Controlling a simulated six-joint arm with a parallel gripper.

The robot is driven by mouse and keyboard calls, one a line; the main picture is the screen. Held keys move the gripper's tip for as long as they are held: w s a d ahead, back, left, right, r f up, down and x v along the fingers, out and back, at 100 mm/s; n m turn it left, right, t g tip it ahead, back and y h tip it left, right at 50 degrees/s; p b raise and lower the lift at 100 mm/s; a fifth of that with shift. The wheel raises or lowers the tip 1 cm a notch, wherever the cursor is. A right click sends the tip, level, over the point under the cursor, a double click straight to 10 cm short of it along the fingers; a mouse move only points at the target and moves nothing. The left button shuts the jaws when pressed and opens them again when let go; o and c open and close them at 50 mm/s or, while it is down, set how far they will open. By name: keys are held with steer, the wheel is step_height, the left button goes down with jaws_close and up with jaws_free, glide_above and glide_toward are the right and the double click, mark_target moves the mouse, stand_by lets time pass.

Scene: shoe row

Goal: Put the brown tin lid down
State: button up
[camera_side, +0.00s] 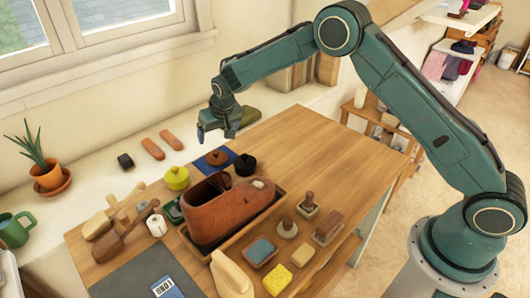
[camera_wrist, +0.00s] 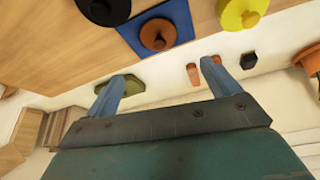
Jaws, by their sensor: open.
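The brown tin lid (camera_side: 217,158), round with a small knob on top, lies flat on a dark blue square (camera_side: 232,154) near the back edge of the wooden table. In the wrist view the lid (camera_wrist: 153,41) shows whole on the blue square (camera_wrist: 184,14). My gripper (camera_side: 216,130) is above and behind the lid, apart from it. Its two blue fingers are wide apart with nothing between them, as the wrist view of my gripper (camera_wrist: 163,84) shows.
A black lidded tin (camera_side: 245,165) and a yellow-green one (camera_side: 177,178) stand close on either side. A brown shoe (camera_side: 230,208) sits in a tray in front. Brushes lie at the left. The table's right side (camera_side: 320,150) is clear.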

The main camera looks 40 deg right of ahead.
steer(key=s+d+r, duration=0.3)
steer(key=s+r, duration=0.7)
steer(key=r, duration=0.1)
steer(key=s+d+r, duration=0.3)
steer(key=s+r, duration=0.6)
steer(key=r, duration=0.3)
steer(key=s+d+n+y, duration=0.1)
steer(key=s+d+n, duration=0.1)
steer(key=s, duration=2.5)
steer(key=shift+t, duration=0.4)
